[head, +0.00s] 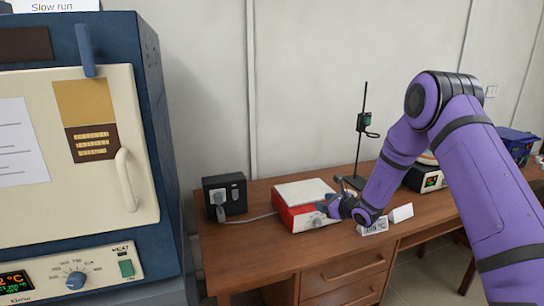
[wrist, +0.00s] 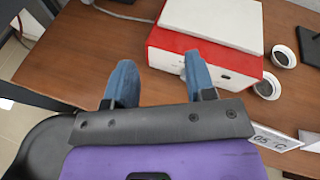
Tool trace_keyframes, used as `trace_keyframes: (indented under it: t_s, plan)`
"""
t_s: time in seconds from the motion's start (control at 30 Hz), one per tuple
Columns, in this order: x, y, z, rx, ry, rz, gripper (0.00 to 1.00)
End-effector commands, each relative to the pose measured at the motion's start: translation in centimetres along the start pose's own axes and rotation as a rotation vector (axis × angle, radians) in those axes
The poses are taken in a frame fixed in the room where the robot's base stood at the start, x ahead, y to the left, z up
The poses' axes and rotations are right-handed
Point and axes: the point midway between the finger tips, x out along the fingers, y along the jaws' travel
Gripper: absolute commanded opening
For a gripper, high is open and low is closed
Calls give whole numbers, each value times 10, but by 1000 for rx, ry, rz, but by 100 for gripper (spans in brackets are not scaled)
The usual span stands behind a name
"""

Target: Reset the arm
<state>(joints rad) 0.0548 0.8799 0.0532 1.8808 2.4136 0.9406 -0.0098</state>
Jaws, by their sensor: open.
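My purple arm reaches in from the right in the head view, and my gripper (head: 328,206) is over the wooden desk beside the red and white hot plate (head: 302,202). In the wrist view my gripper (wrist: 160,82) shows two blue fingers spread apart with nothing between them. The left finger is over bare desk.
A furnace (head: 80,150) with a closed cream door stands at the left. A black socket box (head: 225,195) with a plugged cable, a stand (head: 360,140) and a white label card (head: 374,227) are on the desk (head: 240,245). Another device (head: 425,178) stands behind my arm.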

Motion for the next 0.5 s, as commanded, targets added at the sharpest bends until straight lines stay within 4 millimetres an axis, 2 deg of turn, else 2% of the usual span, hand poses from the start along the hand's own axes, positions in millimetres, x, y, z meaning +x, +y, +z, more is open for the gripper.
trace_keyframes:
  t_s: [0.03,0.2,0.4,0.5]
  plan:
    - [-9,2,26,-53,-21,36,50]
    - [-43,21,94,-239,-69,171,50]
    - [-93,48,159,-467,-109,318,50]
    - [-121,62,185,-584,-121,387,50]
